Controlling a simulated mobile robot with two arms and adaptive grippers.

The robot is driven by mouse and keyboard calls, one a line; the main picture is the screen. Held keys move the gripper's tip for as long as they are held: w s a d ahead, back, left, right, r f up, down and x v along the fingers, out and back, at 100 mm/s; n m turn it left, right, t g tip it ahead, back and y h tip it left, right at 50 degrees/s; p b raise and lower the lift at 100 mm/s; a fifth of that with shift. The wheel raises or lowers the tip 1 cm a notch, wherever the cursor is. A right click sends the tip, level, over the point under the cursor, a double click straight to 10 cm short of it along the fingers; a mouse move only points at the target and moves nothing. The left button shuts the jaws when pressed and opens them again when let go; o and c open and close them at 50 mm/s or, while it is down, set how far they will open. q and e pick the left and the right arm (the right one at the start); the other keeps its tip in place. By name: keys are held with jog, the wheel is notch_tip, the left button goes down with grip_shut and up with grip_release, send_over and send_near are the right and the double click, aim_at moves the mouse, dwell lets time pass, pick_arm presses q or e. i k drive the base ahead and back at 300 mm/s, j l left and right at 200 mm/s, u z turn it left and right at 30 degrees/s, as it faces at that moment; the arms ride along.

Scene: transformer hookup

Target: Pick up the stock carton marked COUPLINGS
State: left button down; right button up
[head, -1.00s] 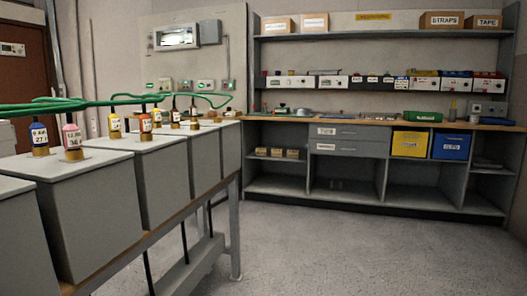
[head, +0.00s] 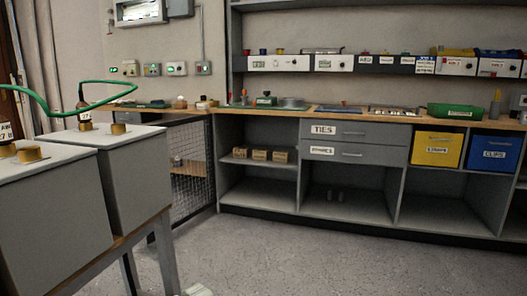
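Three small brown cartons stand in a row on the upper shelf of the open left bay under the workbench: a left carton (head: 240,152), a middle carton (head: 260,155) and a right carton (head: 280,157). Each has a label on its front, too small to read, so I cannot tell which one, if any, is marked COUPLINGS. Neither of my grippers can be made out in the head view.
Grey transformer boxes (head: 45,215) on a stand (head: 165,252) fill the left, with a green cable (head: 100,93) above. A mesh panel (head: 192,170) stands behind. A yellow bin (head: 437,149) and blue bin (head: 493,152) sit right. The floor (head: 330,262) before the bench is clear.

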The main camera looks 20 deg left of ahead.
aim_at(258, 154)
jog(key=i+u, duration=0.1)
jog(key=i, duration=1.9)
jog(key=i+u, duration=0.3)
jog(key=i, duration=0.15)
jog(key=i+u, duration=0.25)
jog(key=i, duration=0.25)
jog(key=i+l+u, duration=0.1)
jog(key=i+u, duration=0.2)
jog(key=i, duration=0.15)
jog(key=i+l+u, duration=0.3)
jog(key=i, duration=0.15)
jog(key=i+j+u, duration=0.2)
jog(key=i, duration=0.3)
jog(key=i+u, duration=0.15)
jog(key=i, duration=0.4)
